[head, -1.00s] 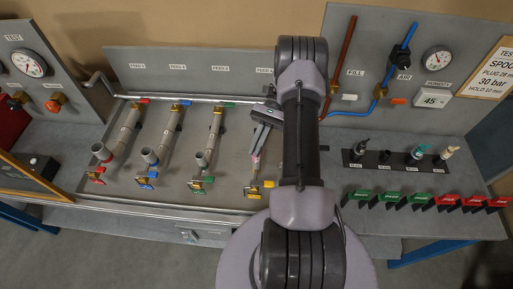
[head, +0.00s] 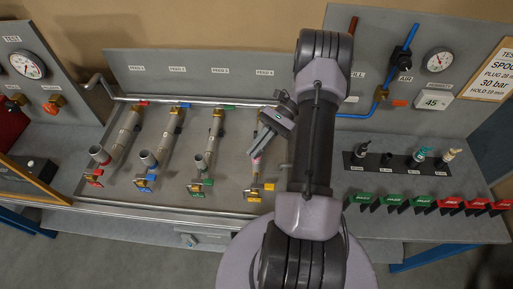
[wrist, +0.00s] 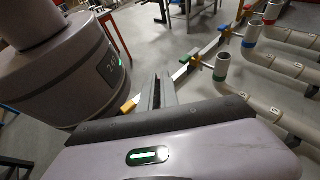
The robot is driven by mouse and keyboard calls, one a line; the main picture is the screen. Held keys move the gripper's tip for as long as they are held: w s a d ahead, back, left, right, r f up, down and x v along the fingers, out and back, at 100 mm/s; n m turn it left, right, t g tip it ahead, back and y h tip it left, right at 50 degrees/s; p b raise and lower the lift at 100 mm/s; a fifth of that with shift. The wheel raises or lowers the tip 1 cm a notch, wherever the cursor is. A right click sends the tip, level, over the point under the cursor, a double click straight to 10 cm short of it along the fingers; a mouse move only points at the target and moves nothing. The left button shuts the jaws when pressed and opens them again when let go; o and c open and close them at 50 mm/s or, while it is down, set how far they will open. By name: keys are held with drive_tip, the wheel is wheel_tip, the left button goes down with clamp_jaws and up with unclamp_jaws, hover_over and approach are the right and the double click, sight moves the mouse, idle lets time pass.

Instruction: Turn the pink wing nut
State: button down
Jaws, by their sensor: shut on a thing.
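The pink wing nut (head: 256,158) shows only as a small pink patch on top of the fourth pipe, at the tips of my gripper. My gripper (head: 259,149) reaches down to it from the upper right, with its fingers shut on it. The wrist view shows the closed fingers (wrist: 158,92) from behind. The wing nut is hidden there, so its exact angle cannot be told. The fourth pipe (head: 254,172) ends near a brass valve with a yellow handle (head: 269,187).
Three more pipes (head: 127,130) with red, blue and green fittings lie to the left. A grey back panel (head: 200,60) stands behind.

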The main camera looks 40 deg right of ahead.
drive_tip(key=shift+r, duration=0.1)
drive_tip(key=c, duration=1.6)
unclamp_jaws()
drive_tip(key=v, duration=0.7)
drive_tip(key=shift+d, duration=0.25)
drive_tip(key=shift+r, duration=0.1)
